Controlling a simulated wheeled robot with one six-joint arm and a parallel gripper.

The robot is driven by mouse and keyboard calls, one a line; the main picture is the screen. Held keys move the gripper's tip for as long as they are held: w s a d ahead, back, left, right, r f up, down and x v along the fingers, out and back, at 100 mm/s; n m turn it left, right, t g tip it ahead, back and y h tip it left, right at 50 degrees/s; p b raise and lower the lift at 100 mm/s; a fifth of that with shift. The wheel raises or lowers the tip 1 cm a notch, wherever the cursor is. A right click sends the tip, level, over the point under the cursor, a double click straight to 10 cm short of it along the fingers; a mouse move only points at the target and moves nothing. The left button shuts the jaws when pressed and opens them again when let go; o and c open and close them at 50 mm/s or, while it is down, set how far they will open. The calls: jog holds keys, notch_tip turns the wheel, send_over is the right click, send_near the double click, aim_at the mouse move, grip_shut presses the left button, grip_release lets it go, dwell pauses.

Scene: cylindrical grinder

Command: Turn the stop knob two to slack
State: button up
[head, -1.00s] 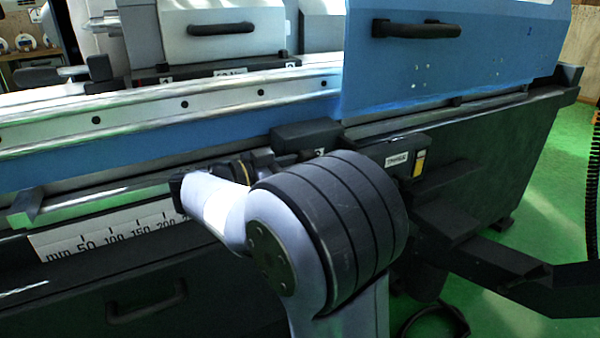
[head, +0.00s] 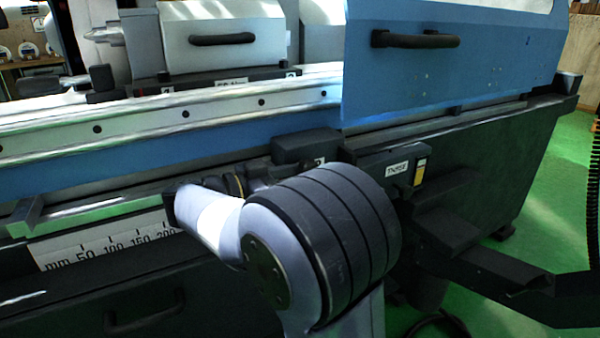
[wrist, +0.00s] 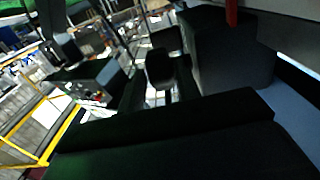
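A dark stop block (head: 307,146) sits on the machine's front rail, with a small, partly hidden label below its right end. I cannot make out stop knob two for certain; my arm covers the area in front of and below the block. My gripper is not clearly visible in the head view. Dark parts with a yellowish ring show just behind my white wrist link, close to the block's left, and I cannot tell what they belong to. In the wrist view, large dark shapes fill the bottom and upper right, and no fingers can be made out, so its opening is unclear.
A millimetre scale (head: 105,243) runs along the front at left, above a drawer handle (head: 145,312). A labelled dark box (head: 392,168) stands right of my arm. A blue guard with a black handle (head: 415,40) rises behind. Green floor is open at right.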

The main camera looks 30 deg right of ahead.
jog(key=a+p, duration=0.1)
jog(key=a, duration=0.8)
jog(key=shift+s+a+p, duration=0.15)
jog(key=shift+a+p, duration=0.2)
jog(key=shift+p, duration=0.05)
jog(key=shift+d, duration=0.15)
jog(key=d+b, duration=0.2)
jog(key=d, duration=0.8)
jog(key=shift+d, duration=0.35)
jog(key=shift+w+r, duration=0.1)
jog(key=shift+w, duration=0.1)
jog(key=shift+a, duration=0.1)
